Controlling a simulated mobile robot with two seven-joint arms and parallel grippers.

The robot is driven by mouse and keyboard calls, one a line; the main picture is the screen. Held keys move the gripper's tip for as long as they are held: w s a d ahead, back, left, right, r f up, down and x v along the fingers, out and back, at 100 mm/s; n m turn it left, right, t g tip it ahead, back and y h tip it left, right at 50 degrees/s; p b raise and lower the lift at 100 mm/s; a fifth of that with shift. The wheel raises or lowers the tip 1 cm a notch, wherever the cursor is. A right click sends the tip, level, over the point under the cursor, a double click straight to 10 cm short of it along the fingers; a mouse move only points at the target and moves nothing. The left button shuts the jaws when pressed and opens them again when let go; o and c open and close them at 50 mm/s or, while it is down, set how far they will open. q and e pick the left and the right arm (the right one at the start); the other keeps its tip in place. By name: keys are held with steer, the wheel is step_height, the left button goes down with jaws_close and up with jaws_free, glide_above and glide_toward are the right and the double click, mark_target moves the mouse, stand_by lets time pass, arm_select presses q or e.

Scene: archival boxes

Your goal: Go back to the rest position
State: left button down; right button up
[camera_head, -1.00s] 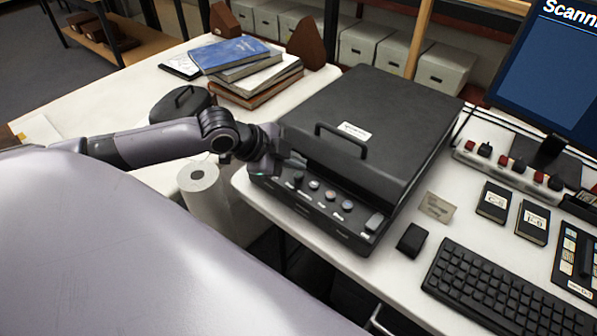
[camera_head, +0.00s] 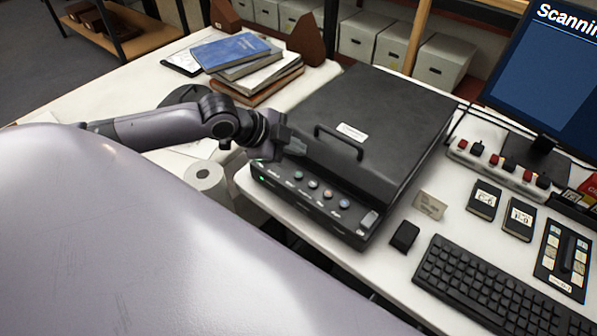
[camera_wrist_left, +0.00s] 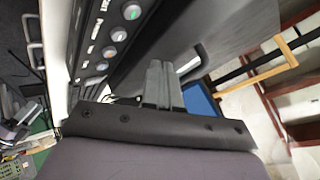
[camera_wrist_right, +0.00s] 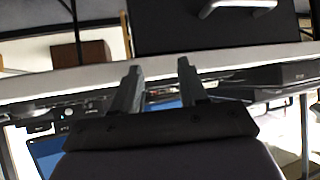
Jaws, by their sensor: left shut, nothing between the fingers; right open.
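My left gripper (camera_head: 292,146) is shut and empty, just over the left front part of the black scanner (camera_head: 375,115), near its lid handle and button panel. I cannot tell whether it touches the scanner. In the left wrist view the two fingers of the left gripper (camera_wrist_left: 162,68) lie together, beside the scanner's row of buttons (camera_wrist_left: 117,34). My right gripper (camera_wrist_right: 158,72) shows only in the right wrist view. Its fingers are apart with nothing between them, below a pale table edge (camera_wrist_right: 185,62).
A paper roll (camera_head: 205,178) stands left of the scanner. Books (camera_head: 245,65) are stacked behind my left arm. A keyboard (camera_head: 475,285), a small black block (camera_head: 405,236), a control panel (camera_head: 566,255) and a monitor (camera_head: 560,70) are on the right. Grey boxes (camera_head: 440,60) stand on the shelf behind.

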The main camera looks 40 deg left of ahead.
stand_by(0.4)
arm_select(q)
steer(key=s+d+f+n+g, duration=0.1)
steer(key=s+d+f+n, duration=0.1)
steer(key=s+d+f, duration=0.45)
steer(key=s+f+n+g+y, duration=0.1)
steer(key=s+n+g+y, duration=0.25)
steer(key=s+n, duration=1.05)
steer(key=w+d+f+m+t+h, duration=0.1)
steer(key=w+d+f+m+t, duration=0.2)
steer(key=f+t, duration=0.4)
steer(key=shift+d+f+m, duration=0.15)
steer(key=shift+f+m, duration=0.15)
steer(key=shift+f, duration=0.7)
stand_by(0.6)
